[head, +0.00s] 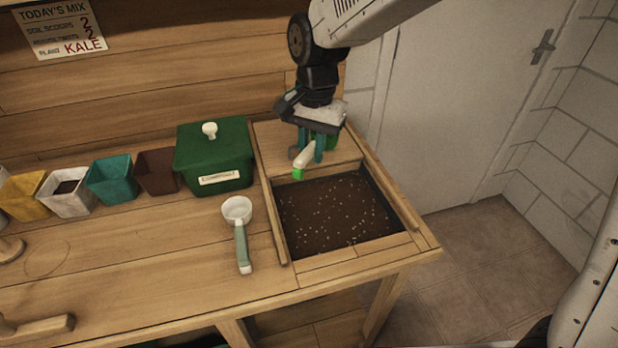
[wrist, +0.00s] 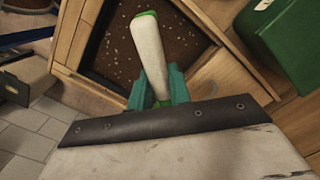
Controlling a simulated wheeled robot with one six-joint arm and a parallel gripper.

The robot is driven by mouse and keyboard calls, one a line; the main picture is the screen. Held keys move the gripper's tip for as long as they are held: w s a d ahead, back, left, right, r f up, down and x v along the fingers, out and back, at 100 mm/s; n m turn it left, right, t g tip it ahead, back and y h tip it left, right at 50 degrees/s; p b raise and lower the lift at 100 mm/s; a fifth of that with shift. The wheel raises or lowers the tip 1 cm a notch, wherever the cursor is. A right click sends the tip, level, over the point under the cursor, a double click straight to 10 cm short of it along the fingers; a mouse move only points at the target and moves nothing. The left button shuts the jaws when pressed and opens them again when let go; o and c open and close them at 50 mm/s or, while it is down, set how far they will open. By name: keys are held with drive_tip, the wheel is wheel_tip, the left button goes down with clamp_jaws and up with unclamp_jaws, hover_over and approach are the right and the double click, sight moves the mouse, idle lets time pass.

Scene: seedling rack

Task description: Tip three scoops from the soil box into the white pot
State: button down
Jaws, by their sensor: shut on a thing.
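The soil box (head: 279,228) is set into the right end of the bench, holding dark soil with pale specks; it also shows in the wrist view (wrist: 84,70). The white pot (head: 62,206) stands at the left in a row of pots, with dark soil inside. My gripper (head: 316,150) is above the back edge of the soil box. Its teal fingers are shut on a white-handled tool (head: 305,155) with a green end. The wrist view shows the white handle (wrist: 149,50) over the soil; the tool's other end is mostly hidden. A white scoop (head: 237,209) with a green handle lies on the bench.
Yellow (head: 24,198), teal (head: 112,182) and brown (head: 157,174) pots flank the white pot. A lidded green bin (head: 214,160) stands beside the soil box. A wall sign (head: 60,28) reads "TODAY'S MIX" and "KALE". The bench front has free room.

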drive_tip(key=s+f+m+g+y, duration=0.3)
drive_tip(key=s+f, duration=0.1)
drive_tip(key=s, duration=0.5)
drive_tip(key=w+d+f+t+h, duration=0.1)
drive_tip(key=w+d+f, duration=0.1)
drive_tip(key=f, duration=0.4)
drive_tip(key=w+d+f, duration=0.1)
drive_tip(key=w+f, duration=0.1)
drive_tip(key=f, duration=0.4)
wheel_tip(320, 180, up, 10)
drive_tip(key=s+a+t+h, duration=0.2)
drive_tip(key=t, duration=0.1)
drive_tip(key=shift+s+h, duration=0.35)
drive_tip(key=shift+h, duration=0.05)
idle(0.4)
idle(0.6)
